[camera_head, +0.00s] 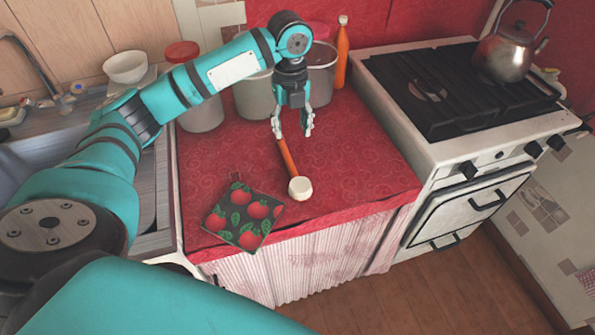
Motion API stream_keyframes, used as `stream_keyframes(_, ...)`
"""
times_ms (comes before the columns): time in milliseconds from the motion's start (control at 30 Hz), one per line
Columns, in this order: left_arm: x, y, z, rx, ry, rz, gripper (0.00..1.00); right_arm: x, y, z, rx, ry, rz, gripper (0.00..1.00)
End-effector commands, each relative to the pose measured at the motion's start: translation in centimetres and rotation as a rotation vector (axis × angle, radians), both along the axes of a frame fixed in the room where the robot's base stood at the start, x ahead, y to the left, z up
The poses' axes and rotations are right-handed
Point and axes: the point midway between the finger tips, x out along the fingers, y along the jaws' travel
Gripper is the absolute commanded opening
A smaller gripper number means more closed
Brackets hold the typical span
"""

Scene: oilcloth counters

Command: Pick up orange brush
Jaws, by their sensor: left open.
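An orange brush (286,158) with a pale round head (300,188) lies on the red oilcloth counter (362,170), its head toward the front edge. My left gripper (292,133) is open and points down over the handle's far end. The handle's far tip is partly hidden by the gripper's fingers, and I cannot tell whether they touch it. My right gripper does not show.
A potholder with a tomato print (241,217) lies at the counter's front left. Lidded canisters (200,112) and a pot (322,75) stand behind the gripper. A stove (455,90) with a kettle (504,55) is at right, a sink (42,140) at left. The counter's right part is clear.

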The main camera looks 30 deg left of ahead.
Motion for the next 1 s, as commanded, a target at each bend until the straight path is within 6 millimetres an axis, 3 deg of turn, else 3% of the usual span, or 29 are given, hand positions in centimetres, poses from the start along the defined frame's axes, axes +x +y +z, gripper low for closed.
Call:
stream_keyframes(100, -0.1, 0.0, -2.9, 0.000, 0.005, 0.001, 0.47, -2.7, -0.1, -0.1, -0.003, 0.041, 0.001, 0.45)
stream_keyframes(200, -0.1, 0.0, -5.0, 0.000, 0.004, 0.001, 0.47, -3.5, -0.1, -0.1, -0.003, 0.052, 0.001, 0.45)
stream_keyframes(333, 0.0, 0.0, -6.9, 0.000, 0.001, 0.002, 0.47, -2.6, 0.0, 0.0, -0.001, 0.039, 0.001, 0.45)
stream_keyframes(500, 0.0, 0.0, -8.1, 0.000, 0.000, 0.001, 0.47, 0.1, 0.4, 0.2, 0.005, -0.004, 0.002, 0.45)
stream_keyframes(600, -0.1, 0.1, -8.9, 0.000, 0.001, 0.001, 0.47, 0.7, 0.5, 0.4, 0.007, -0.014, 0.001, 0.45)
stream_keyframes(800, -0.3, 0.3, -12.0, 0.000, 0.001, 0.001, 0.47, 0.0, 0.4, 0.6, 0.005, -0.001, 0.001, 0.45)
stream_keyframes(1000, -0.3, 0.4, -13.2, 0.001, -0.002, 0.000, 0.47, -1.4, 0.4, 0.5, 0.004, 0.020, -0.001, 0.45)
